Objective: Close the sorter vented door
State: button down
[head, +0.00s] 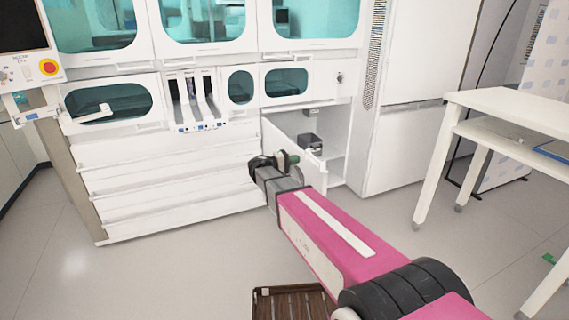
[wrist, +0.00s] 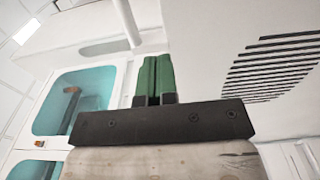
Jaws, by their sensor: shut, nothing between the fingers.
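The sorter's vented door (head: 276,139) is a white panel at the lower right of the sorter. It stands open, swung outward, and its top edge slants from the left side of the opening toward me. In the wrist view a white panel with a row of black slots, seemingly this door (wrist: 205,60), fills the right side. My gripper (head: 289,158) is in front of the door in the head view and hides part of it. Its green fingers (wrist: 154,76) are together and empty beside the slotted panel. I cannot tell whether they touch it.
The open compartment (head: 335,165) holds a small dark grey device (head: 309,141). The sorter's teal windows (wrist: 77,103) are at left in the wrist view. A white table (head: 510,107) stands at right, and a brown slatted crate (head: 265,305) on the floor below. Floor at left is clear.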

jog(key=shift+x, duration=1.3)
jog(key=shift+d, duration=0.1)
